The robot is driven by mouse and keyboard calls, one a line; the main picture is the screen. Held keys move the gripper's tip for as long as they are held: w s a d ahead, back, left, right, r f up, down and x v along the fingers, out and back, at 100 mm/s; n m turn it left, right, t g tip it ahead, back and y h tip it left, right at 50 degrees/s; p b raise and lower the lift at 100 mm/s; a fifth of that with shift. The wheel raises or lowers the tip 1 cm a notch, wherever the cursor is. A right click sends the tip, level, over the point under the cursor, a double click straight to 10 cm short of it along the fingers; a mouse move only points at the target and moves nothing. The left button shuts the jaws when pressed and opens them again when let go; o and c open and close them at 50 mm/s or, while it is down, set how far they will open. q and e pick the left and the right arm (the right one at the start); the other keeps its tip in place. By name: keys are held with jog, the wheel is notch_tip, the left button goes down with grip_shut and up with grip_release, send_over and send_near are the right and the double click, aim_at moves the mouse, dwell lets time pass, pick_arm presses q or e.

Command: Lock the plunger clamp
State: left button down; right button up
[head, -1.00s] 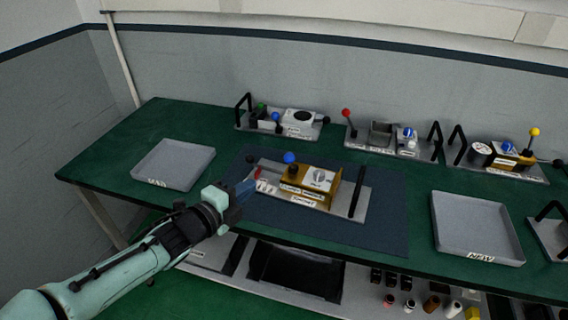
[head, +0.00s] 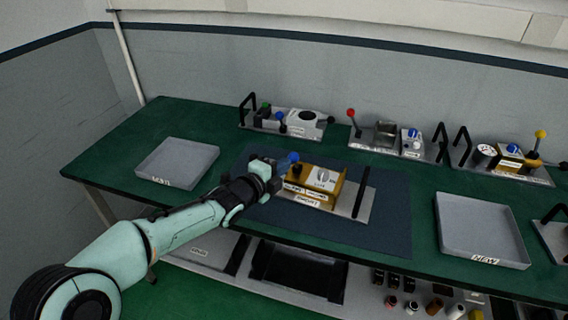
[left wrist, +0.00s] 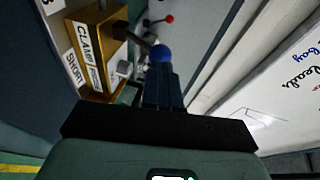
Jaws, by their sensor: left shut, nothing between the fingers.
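The plunger clamp unit is a gold block (head: 318,182) with labels and a dial, on a grey base plate (head: 362,206). A blue ball knob (head: 293,157) on a dark stem stands at its left end. My left gripper (head: 283,168) is shut and empty, its blue fingertips right by the knob. In the left wrist view, the shut fingers (left wrist: 162,82) point at the blue knob (left wrist: 160,53), which shows just beyond their tips. I cannot tell whether they touch it. The gripper hides the left end of the base plate. My right gripper is not in view.
The unit rests on a dark mat (head: 390,225) on the green table. An empty grey tray (head: 178,160) is at left and another labelled NEW (head: 480,228) at right. Several similar fixtures, one with a red knob (head: 351,113), line the back.

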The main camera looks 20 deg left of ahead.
pick_arm(q)
jog(key=shift+w+d+f, duration=0.1)
jog(key=shift+w+d, duration=0.15)
jog(key=shift+w, duration=0.4)
